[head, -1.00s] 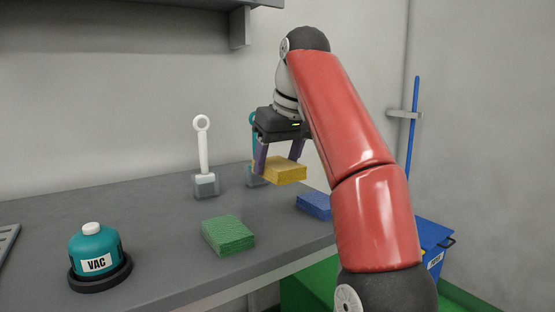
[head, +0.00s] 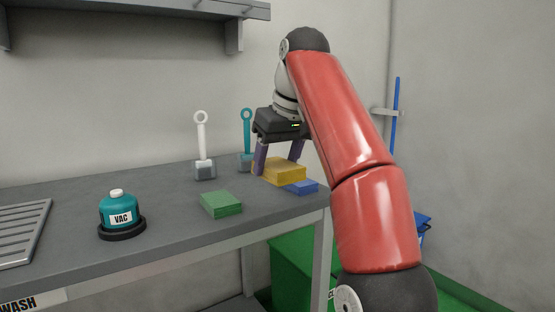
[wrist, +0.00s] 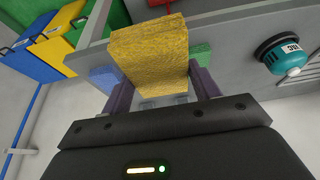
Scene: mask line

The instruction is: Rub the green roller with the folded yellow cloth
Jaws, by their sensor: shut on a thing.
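My gripper (head: 278,164) is shut on the folded yellow cloth (head: 283,174), a thick textured pad held near the bench's right end. In the wrist view the yellow cloth (wrist: 150,48) sticks out between the two purple fingers. A teal-green tool with a ring-topped handle (head: 247,125) and grey base stands upright behind and left of my gripper; it is the likeliest green roller, but no roller shape shows clearly. The yellow cloth and my gripper are apart from its handle. Whether the cloth touches the bench cannot be told.
A white ring-handled tool (head: 203,145) stands left of the teal one. A green folded cloth (head: 222,204) and a blue one (head: 303,187) lie on the bench (head: 170,220). A teal VAC pot (head: 118,212) is at left. Coloured bins (wrist: 55,45) show in the wrist view.

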